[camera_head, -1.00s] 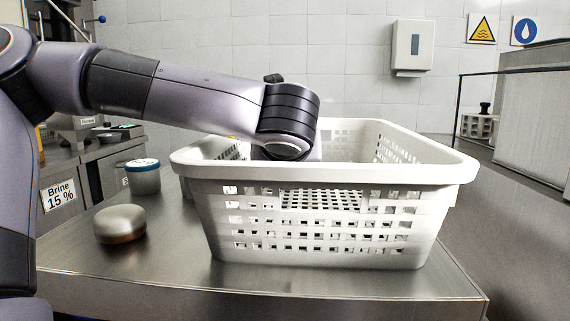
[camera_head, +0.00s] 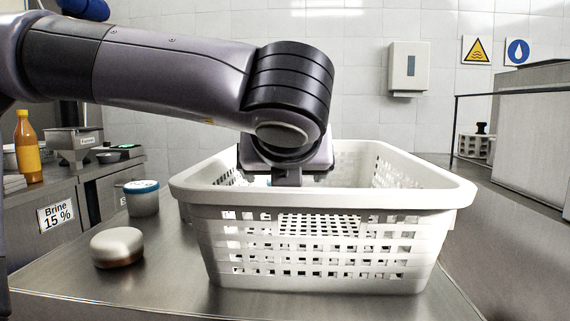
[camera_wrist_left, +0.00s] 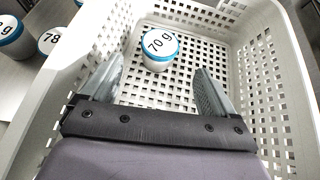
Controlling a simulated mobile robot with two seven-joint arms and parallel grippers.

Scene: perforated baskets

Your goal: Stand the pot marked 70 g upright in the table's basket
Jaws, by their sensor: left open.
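The pot marked 70 g (camera_wrist_left: 160,47), white with a blue band and its label facing up, stands upright on the floor of the white perforated basket (camera_wrist_left: 282,60) in the left wrist view. In the head view the basket (camera_head: 318,199) stands on the steel table, and the pot cannot be made out. My left gripper (camera_wrist_left: 160,66) is open and empty. Its fingers point toward the pot, one to either side of the line to it, and the pot is apart from them. In the head view this gripper (camera_head: 287,176) hangs over the basket, fingertips hidden. My right gripper is in neither view.
A blue-lidded pot (camera_head: 142,198) and a round pale-topped object (camera_head: 117,246) stand on the table left of the basket. In the left wrist view a pot marked 78 (camera_wrist_left: 51,40) and another blue-banded pot (camera_wrist_left: 11,30) are outside the basket.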

